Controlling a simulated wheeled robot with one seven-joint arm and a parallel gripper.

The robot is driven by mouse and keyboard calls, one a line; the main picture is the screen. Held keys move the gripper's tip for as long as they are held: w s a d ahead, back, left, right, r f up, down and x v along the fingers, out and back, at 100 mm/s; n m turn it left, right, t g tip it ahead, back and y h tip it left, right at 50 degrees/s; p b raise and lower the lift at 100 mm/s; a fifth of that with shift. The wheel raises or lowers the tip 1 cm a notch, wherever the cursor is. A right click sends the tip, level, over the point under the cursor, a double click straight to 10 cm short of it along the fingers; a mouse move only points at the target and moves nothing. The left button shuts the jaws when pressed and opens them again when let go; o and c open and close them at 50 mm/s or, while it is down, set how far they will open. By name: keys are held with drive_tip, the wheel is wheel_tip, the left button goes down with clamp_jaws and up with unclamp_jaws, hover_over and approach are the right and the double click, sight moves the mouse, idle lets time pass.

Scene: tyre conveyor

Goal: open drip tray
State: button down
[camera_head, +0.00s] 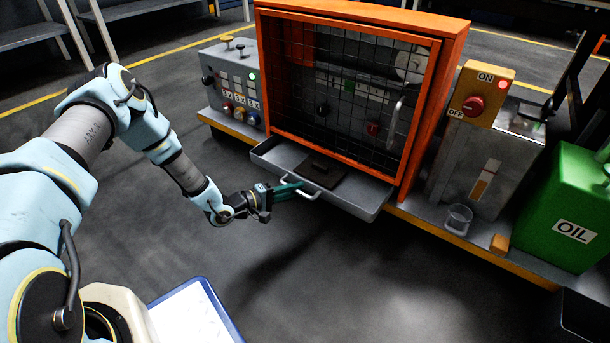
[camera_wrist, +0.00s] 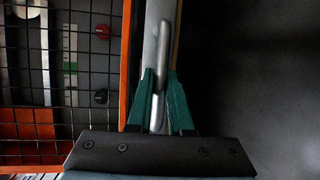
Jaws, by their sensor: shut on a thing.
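The drip tray (camera_head: 352,199) is a shallow grey metal drawer below the orange-framed cage. It sticks out toward me, and a dark flat piece (camera_head: 324,171) lies inside it. My gripper (camera_head: 298,186) has green fingers and is shut on the tray's handle (camera_head: 312,195), a pale bar on its front. In the wrist view my gripper (camera_wrist: 160,95) holds the handle (camera_wrist: 157,112) between its fingers, and the tray's front edge (camera_wrist: 150,50) runs just beyond.
The orange mesh cage (camera_head: 456,40) stands above the tray. A control panel (camera_head: 223,88) is at left. The floor in front is clear.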

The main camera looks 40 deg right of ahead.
drive_tip(key=shift+s+a, duration=0.25)
drive_tip(key=shift+a, duration=0.95)
drive_tip(key=c, duration=1.1)
unclamp_jaws()
drive_tip(key=p+v, duration=0.3)
drive_tip(key=v, duration=0.7)
drive_tip(key=shift+a+p, duration=0.4)
drive_tip(key=shift+w+r, duration=0.1)
